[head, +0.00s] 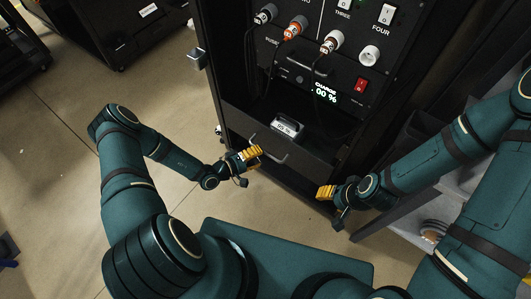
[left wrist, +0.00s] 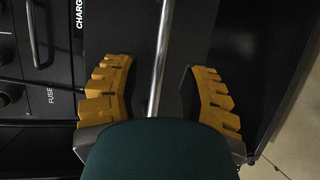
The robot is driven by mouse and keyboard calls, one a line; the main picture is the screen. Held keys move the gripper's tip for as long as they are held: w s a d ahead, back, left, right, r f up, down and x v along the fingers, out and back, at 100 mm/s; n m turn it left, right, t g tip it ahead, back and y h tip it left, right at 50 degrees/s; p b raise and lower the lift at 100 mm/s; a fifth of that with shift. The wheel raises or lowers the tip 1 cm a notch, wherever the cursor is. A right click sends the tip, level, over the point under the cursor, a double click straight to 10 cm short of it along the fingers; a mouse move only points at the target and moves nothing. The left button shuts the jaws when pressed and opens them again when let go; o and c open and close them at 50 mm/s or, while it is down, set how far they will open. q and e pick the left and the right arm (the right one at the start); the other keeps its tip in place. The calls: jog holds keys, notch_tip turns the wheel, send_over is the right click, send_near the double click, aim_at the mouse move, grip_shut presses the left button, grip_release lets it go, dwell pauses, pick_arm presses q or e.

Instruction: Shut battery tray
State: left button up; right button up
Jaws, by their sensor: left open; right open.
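The black battery tray (head: 312,152) is low in the rack, below the charge panel; it looks pulled out, but I cannot tell how far. Its metal bar handle (head: 283,159) is at its front. In the left wrist view the bar (left wrist: 161,60) runs between the yellow fingers of my left gripper (left wrist: 160,95), which are open and apart from it on both sides. In the head view my left gripper (head: 251,157) is at the handle's left end. My right gripper (head: 326,192) is open and empty, right of the handle near the rack's lower front.
The rack panel (head: 343,78) above has plugged cables (head: 288,33), a red switch (head: 361,86) and a lit display reading "00 %" (head: 326,95). A grey shelf (head: 398,236) stands to the right.

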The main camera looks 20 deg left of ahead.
aim_at(266, 152)
pick_arm(q)
jog(key=shift+x, duration=1.85)
jog(key=shift+c, duration=0.3)
grip_shut()
